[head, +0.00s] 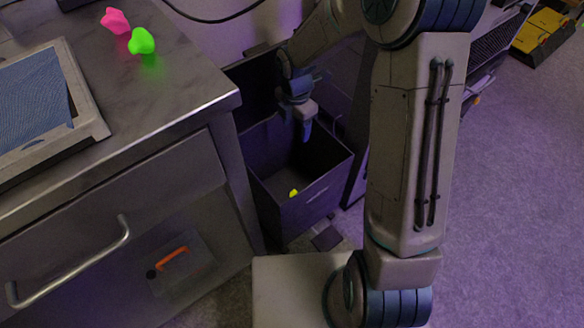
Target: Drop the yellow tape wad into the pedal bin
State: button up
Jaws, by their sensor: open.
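The pedal bin (310,200) is a dark, square-mouthed box beside the grey cabinet, with its lid (250,88) raised at the back. A small yellow tape wad (293,192) shows inside the bin, low down, just past the front rim. The rim may hide part of it. My gripper (306,130) points down over the bin's mouth, above and apart from the wad. It is open with nothing seen in it. Its fingers are small and seen nearly edge-on.
A pink wad (115,20) and a green wad (141,41) lie on the cabinet top (180,75), near a framed blue mesh screen (35,95). The bin's pedal (327,238) sticks out at floor level.

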notch_tip(320, 180, up, 6)
jog(key=p, duration=0.1)
jog(key=shift+r+p, duration=0.15)
jog(key=shift+p, duration=0.25)
jog(key=s+d+r+m+t+p, duration=0.1)
jog(key=s+d+r+m+p, duration=0.2)
jog(key=r, duration=1)
jog(key=s+d+r+m+t+p, duration=0.1)
jog(key=s+d+r+m+p, duration=0.3)
jog(key=s+r+m+p, duration=0.6)
jog(key=s+d+r+m+p, duration=0.3)
jog(key=s+r+m+p, duration=0.4)
jog(key=r+m+p, duration=0.5)
notch_tip(320, 180, up, 6)
jog(key=p, duration=0.3)
jog(key=shift+s+d+t, duration=0.15)
jog(key=shift+s+t, duration=0.1)
jog(key=shift+t, duration=0.15)
jog(key=shift+f, duration=0.1)
jog(key=c, duration=0.5)
jog(key=shift+c, duration=0.2)
